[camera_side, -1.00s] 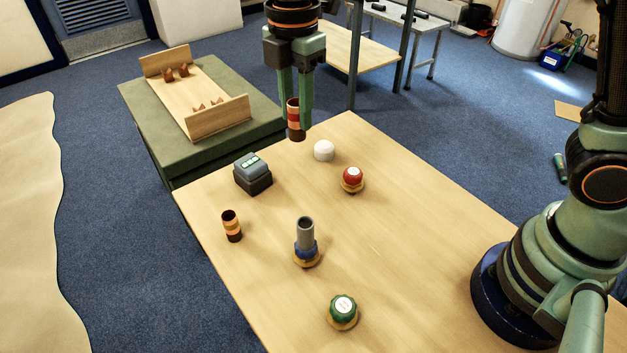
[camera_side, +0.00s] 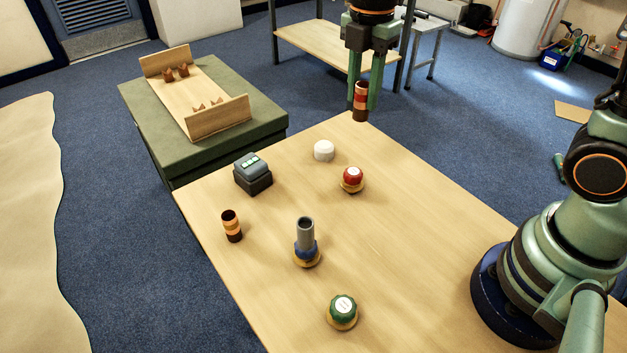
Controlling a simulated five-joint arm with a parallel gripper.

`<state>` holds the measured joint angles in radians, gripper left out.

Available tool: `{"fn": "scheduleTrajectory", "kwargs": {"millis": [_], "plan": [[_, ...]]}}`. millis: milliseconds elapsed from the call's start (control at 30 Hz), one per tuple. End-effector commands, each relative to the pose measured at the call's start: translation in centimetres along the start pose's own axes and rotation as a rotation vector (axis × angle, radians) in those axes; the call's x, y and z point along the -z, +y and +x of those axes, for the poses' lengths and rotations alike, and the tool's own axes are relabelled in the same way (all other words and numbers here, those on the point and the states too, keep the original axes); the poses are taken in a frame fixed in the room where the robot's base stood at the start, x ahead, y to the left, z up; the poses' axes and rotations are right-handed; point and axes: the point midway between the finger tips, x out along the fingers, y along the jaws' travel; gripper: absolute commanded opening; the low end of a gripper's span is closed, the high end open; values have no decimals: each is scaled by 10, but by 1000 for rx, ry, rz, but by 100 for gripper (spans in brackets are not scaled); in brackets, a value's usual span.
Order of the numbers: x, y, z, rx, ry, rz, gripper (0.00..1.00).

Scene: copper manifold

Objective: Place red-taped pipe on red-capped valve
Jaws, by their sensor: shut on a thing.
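My gripper (camera_side: 361,103) is at the top of the side view, pointing down. It is shut on a copper pipe with a red band (camera_side: 360,99), held upright in the air. The red-capped valve (camera_side: 352,179) stands on the table on a brass-coloured base. In the picture the held pipe is above the valve and slightly right of it, clearly apart. How far the pipe is from the valve in depth is hard to tell from this one view.
On the table (camera_side: 420,225) stand a blue valve with a grey pipe (camera_side: 305,240), a green-capped valve (camera_side: 342,310), an orange-banded pipe (camera_side: 232,226), a white cylinder (camera_side: 323,151) and a dark device (camera_side: 253,174). A wooden rack (camera_side: 200,95) is on the green bench.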

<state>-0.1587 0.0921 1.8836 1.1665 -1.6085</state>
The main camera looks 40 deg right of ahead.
Motion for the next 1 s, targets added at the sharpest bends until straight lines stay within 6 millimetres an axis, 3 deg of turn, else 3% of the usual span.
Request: {"fn": "scheduleTrajectory", "kwargs": {"millis": [100,300,567,800,1000], "plan": [[0,-1,31,7,0,0,0],[0,-1,71,4,0,0,0],[0,0,93,2,0,0,0],[0,0,125,3,0,0,0],[0,0,129,-2,0,0,0]]}}
